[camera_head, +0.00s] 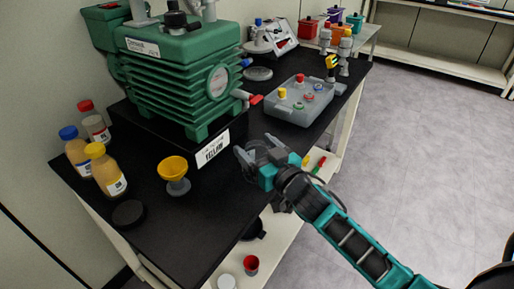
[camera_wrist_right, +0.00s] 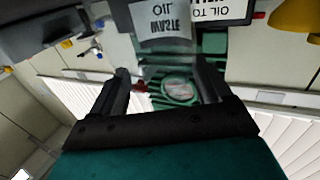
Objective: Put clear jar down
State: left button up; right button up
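My right gripper (camera_head: 262,152) is beside the front edge of the black worktop, its fingers spread around a faint clear jar. In the right wrist view, the clear jar (camera_wrist_right: 164,28) with a waste oil label shows upside down between and just past the fingertips (camera_wrist_right: 163,75). The fingers appear closed on its sides, though its see-through wall makes the contact hard to see. The black worktop (camera_head: 165,225) has bare surface left of the gripper. My left gripper is out of view.
A green pump (camera_head: 175,75) stands behind, with a lettered sign (camera_head: 213,149) at its front. A yellow funnel cup (camera_head: 174,174), a black round lid (camera_head: 128,213) and several capped bottles (camera_head: 106,170) stand left.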

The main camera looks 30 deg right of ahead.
jog(key=shift+o, duration=0.8)
